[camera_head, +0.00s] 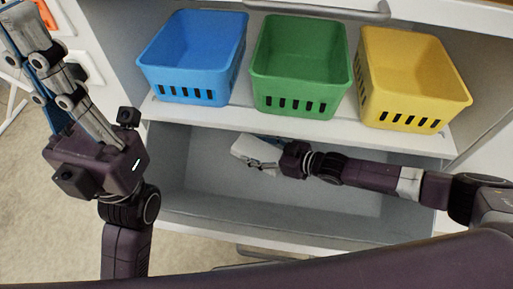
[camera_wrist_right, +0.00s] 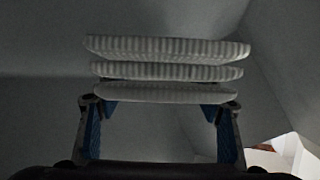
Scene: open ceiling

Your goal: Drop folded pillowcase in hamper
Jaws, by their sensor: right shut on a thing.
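The folded pillowcase (camera_head: 247,149) is a small white bundle at the tip of my right gripper (camera_head: 266,163). In the right wrist view the pillowcase (camera_wrist_right: 165,70) shows as stacked pale ribbed layers between the blue-padded fingers of my right gripper (camera_wrist_right: 160,120), which is shut on it. The open grey bin under the shelf, apparently the hamper (camera_head: 300,205), lies below and around the pillowcase, near its back wall. I cannot tell whether the pillowcase touches that wall. My left gripper (camera_head: 28,40) is raised at the upper left, away from the hamper; its finger opening is unclear.
A blue basket (camera_head: 191,69), a green basket (camera_head: 298,78) and a yellow basket (camera_head: 410,92) stand in a row on the white shelf (camera_head: 230,112) above the hamper. The hamper's front edge (camera_head: 250,229) is close to my body. Carpet lies at the left.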

